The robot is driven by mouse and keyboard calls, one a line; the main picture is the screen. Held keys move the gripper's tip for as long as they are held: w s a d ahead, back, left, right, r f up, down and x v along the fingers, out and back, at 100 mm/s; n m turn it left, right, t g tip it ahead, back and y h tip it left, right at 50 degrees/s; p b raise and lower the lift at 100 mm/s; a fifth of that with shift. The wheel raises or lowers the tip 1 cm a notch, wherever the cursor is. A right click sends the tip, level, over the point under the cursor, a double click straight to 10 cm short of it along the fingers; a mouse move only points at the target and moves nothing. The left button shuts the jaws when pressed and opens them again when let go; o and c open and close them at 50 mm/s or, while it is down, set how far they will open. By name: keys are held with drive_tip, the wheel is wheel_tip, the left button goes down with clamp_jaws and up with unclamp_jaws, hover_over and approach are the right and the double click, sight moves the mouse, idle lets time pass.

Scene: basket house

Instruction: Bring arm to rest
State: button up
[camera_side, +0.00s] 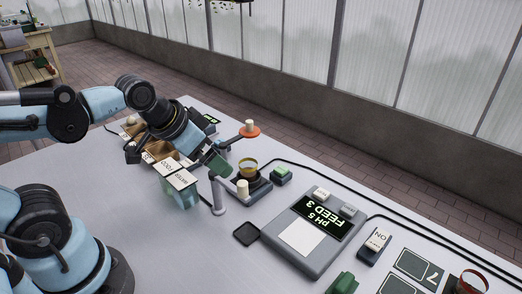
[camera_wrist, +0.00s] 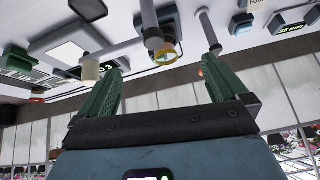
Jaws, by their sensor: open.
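My gripper (camera_wrist: 160,92) shows in the wrist view with its two green fingers spread apart and nothing between them. In the side view my arm reaches in from the left, and a green fingertip (camera_side: 218,165) shows above the table, close to a small post. A yellow-rimmed cup (camera_side: 248,166) stands on a dark round base just right of the gripper. That cup also appears beyond the fingers in the wrist view (camera_wrist: 166,55). The other finger is hard to make out in the side view.
A labelled greenish container (camera_side: 181,192) stands below my gripper. An orange disc with a white cylinder (camera_side: 249,130) is behind it. A grey display box (camera_side: 308,235), an ON switch (camera_side: 375,244) and black cables lie to the right.

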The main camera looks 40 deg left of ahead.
drive_tip(key=shift+s+f+n+t, duration=0.2)
drive_tip(key=shift+s+n+t, duration=0.1)
drive_tip(key=shift+n, duration=0.4)
